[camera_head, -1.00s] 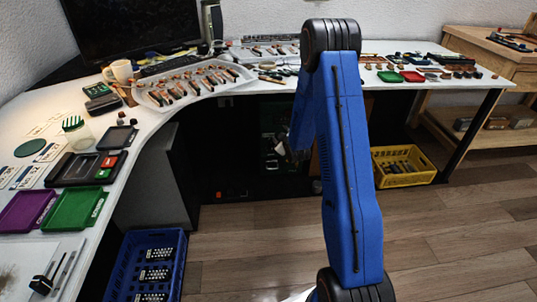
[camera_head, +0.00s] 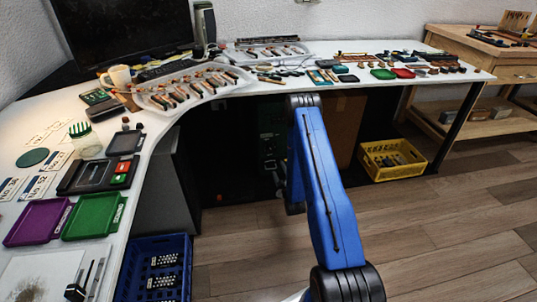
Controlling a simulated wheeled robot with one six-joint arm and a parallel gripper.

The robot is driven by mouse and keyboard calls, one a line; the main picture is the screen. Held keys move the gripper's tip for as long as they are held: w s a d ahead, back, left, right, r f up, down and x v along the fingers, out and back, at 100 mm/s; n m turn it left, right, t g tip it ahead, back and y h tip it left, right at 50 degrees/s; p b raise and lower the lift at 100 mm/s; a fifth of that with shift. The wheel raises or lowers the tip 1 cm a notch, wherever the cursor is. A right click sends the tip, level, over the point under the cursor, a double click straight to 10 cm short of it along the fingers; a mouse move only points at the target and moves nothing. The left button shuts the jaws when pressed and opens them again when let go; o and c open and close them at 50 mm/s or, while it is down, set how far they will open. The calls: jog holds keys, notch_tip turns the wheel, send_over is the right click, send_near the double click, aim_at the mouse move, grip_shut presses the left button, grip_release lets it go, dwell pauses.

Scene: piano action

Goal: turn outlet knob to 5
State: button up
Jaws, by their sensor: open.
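I cannot make out an outlet knob or any numbers on one in this view. A dark green unit (camera_head: 268,145) with small unclear fittings stands in the shadow under the desk, partly behind my blue arm. A small red spot (camera_head: 220,197) shows low in the same dark space. My arm rises from the bottom edge, bends at its upper joint near the desk edge and drops toward the space under the desk. My gripper is not visible.
The curved white desk (camera_head: 150,130) carries trays, tools and a monitor (camera_head: 120,30). A blue crate (camera_head: 152,268) stands below left, a yellow crate (camera_head: 392,160) under the right part. A wooden bench (camera_head: 480,50) is at the right. Wooden floor (camera_head: 440,240) is open at the right.

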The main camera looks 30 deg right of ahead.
aim_at(270, 150)
jog(key=w+d, duration=0.1)
jog(key=w, duration=0.4)
jog(key=w+d, duration=0.1)
jog(key=w, duration=0.5)
jog(key=w+d, duration=0.1)
jog(key=w, duration=0.4)
jog(key=shift+w+d+f, duration=0.2)
jog(key=shift+w, duration=0.2)
jog(key=c, duration=1.1)
